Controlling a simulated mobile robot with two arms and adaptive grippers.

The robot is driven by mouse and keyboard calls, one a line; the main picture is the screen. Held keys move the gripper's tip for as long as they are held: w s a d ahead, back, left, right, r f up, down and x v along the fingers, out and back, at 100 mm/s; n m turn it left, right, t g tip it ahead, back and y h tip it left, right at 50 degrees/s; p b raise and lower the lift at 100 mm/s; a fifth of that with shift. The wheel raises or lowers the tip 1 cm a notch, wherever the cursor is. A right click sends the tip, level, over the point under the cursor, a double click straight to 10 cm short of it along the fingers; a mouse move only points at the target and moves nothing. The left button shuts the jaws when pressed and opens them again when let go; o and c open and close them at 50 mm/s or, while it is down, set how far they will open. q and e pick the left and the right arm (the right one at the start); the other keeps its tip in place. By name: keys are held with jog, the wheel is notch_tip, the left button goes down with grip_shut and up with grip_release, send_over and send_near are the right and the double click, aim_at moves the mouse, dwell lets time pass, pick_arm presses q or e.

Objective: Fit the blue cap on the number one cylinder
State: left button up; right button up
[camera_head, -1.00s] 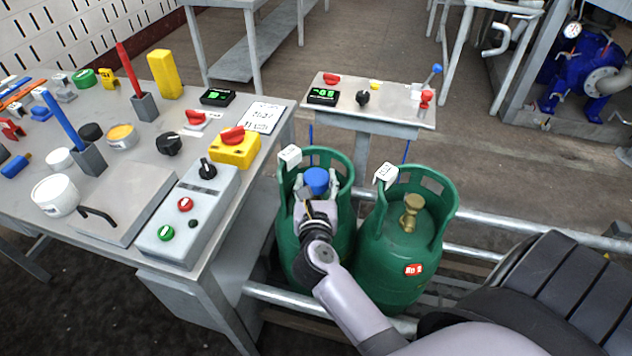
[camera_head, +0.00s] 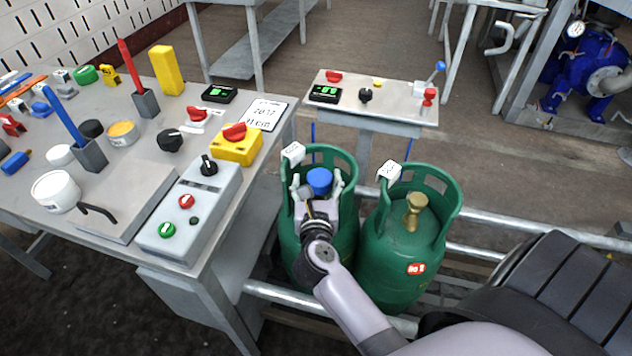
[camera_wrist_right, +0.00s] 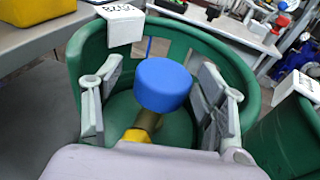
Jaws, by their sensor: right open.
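The blue cap (camera_head: 319,180) sits on top of the brass valve of the left green cylinder (camera_head: 291,240). The wrist view shows the cap (camera_wrist_right: 163,84) seated upright over the brass valve stem (camera_wrist_right: 147,120). My right gripper (camera_head: 319,187) is open inside that cylinder's collar, one finger on each side of the cap, with visible gaps in the wrist view. The right green cylinder (camera_head: 400,265) has a bare brass valve (camera_head: 413,212) and a small red number label that I cannot read surely. The left cylinder's front is hidden by my right arm. My left gripper is not seen.
The cylinder collars (camera_head: 445,200) stand close around the valves, with white tags (camera_head: 389,171) on their rims. A workbench (camera_head: 130,195) with a grey control box (camera_head: 190,215) is at the left. A small control stand (camera_head: 390,100) is behind. Metal rails flank the cylinders.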

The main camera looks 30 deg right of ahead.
jog(key=shift+s, duration=0.2)
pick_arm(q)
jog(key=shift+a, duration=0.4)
pick_arm(e)
jog(key=v, duration=0.7)
jog(key=shift+s+a, duration=0.2)
jog(key=shift+s, duration=0.05)
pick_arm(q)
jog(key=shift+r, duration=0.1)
pick_arm(e)
jog(key=shift+r, duration=0.15)
